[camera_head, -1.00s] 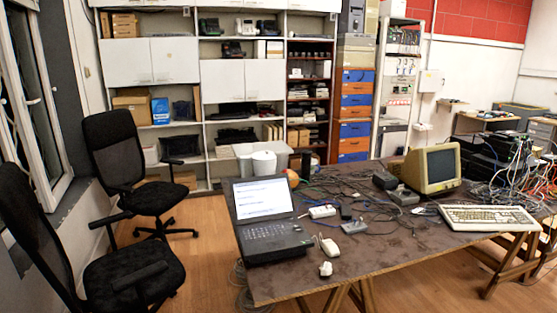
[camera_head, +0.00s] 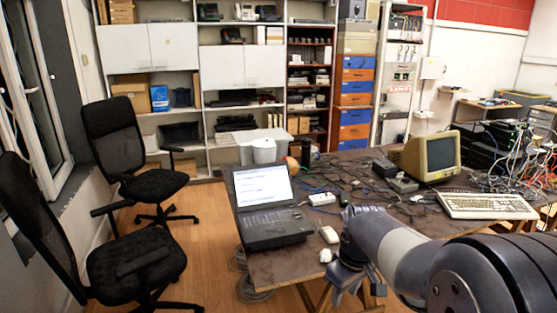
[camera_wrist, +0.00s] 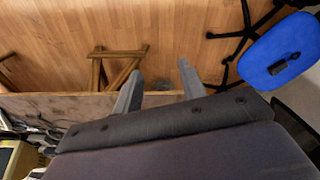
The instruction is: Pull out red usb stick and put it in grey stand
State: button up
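I cannot make out a red usb stick or a grey stand in either view. An open laptop (camera_head: 275,228) with a lit screen stands at the near left of the table (camera_head: 278,268). My gripper (camera_head: 352,284) hangs at the table's near edge, right of and nearer than the laptop, and my arm hides part of the tabletop. In the wrist view my gripper (camera_wrist: 160,88) has its two fingers well apart with nothing between them. A blue round seat (camera_wrist: 283,50) with a small dark object (camera_wrist: 285,63) on it shows at the wrist view's right.
A white mouse (camera_head: 329,234), an old monitor (camera_head: 432,157) and a keyboard (camera_head: 487,205) are on the table among many cables. Black office chairs (camera_head: 135,262) stand at the left. Open floor (camera_head: 210,240) lies between the chairs and the table.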

jog(key=w+f+n, duration=0.4)
jog(key=w+f, duration=0.2)
jog(key=w, duration=0.5)
jog(key=w+f+n+g+p, duration=0.1)
jog(key=w+f+n, duration=0.4)
jog(key=w, duration=0.6)
jog(key=shift+d+f, duration=0.2)
jog(key=shift+f, duration=0.6)
jog(key=shift+w, duration=0.1)
